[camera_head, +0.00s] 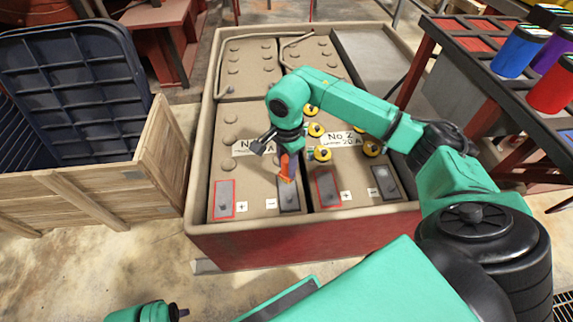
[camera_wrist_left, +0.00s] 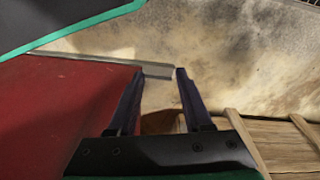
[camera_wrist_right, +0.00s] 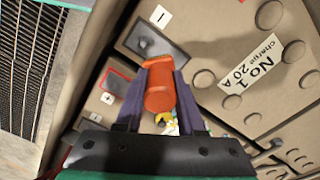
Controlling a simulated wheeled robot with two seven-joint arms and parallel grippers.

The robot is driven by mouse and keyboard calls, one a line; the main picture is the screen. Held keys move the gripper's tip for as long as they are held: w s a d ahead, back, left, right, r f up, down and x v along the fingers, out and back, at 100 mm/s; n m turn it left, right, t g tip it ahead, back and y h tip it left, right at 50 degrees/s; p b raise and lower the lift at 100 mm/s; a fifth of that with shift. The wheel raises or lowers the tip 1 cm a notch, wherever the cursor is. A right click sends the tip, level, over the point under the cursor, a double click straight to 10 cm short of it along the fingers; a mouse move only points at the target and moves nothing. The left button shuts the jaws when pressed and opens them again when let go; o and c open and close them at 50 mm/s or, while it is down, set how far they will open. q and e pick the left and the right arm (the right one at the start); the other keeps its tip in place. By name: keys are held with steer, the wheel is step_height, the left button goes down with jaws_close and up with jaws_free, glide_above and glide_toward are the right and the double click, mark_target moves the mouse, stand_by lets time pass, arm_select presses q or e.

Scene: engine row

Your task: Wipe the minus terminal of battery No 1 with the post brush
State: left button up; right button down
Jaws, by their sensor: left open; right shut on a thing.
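Battery No 1 is the left front block in the head view; its label (camera_wrist_right: 262,62) shows in the right wrist view. Its minus terminal (camera_head: 289,201) is a dark pad with a post beside a "–" label; it also shows in the right wrist view (camera_wrist_right: 152,40). My right gripper (camera_head: 287,160) is shut on the orange post brush (camera_wrist_right: 160,88), which points down at the minus terminal. The brush end overlaps the pad's far edge in the head view; I cannot tell whether it touches. My left gripper (camera_wrist_left: 160,72) is open and empty, low beside the red tray side.
Battery No 2's red-framed plus terminal (camera_head: 327,187) lies just right of the minus pad. Yellow caps (camera_head: 322,153) stand on No 2. A wooden crate (camera_head: 110,180) is at left. A rack with coloured cups (camera_head: 518,50) is at right.

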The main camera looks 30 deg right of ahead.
arm_select(q)
steer(key=shift+s+a+f+p, duration=0.15)
steer(key=shift+s+f+p, duration=0.1)
steer(key=shift+f, duration=0.5)
steer(key=shift+s+a+f+p, duration=0.1)
steer(key=shift+a+f+p, duration=0.1)
steer(key=shift+f, duration=0.5)
